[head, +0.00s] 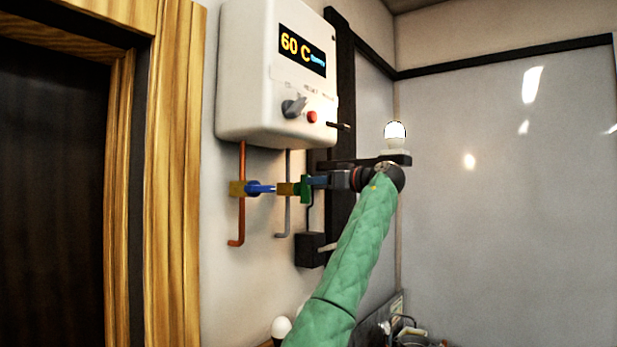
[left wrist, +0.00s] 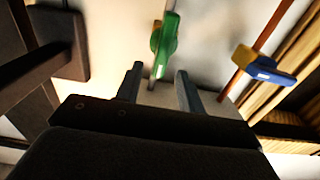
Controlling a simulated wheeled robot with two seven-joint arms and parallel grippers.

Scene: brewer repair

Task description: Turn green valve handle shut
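The green valve handle (head: 305,189) is on the grey pipe below the white boiler. In the left wrist view the green handle (left wrist: 166,42) lies roughly along the pipe, just past my fingertips and lined up with the gap between them. My left gripper (head: 316,182) points left at the handle, very close to it in the head view. In the left wrist view my left gripper (left wrist: 160,74) is open, with nothing between its fingers; I see no clear contact with the handle. My right gripper is not in view.
The blue valve handle (head: 262,189) sits crosswise on the copper pipe (head: 241,217), left of the green one. The white boiler (head: 272,75) hangs above. A dark box with a lever (head: 309,250) is below, and a small shelf holds a white lamp (head: 395,135).

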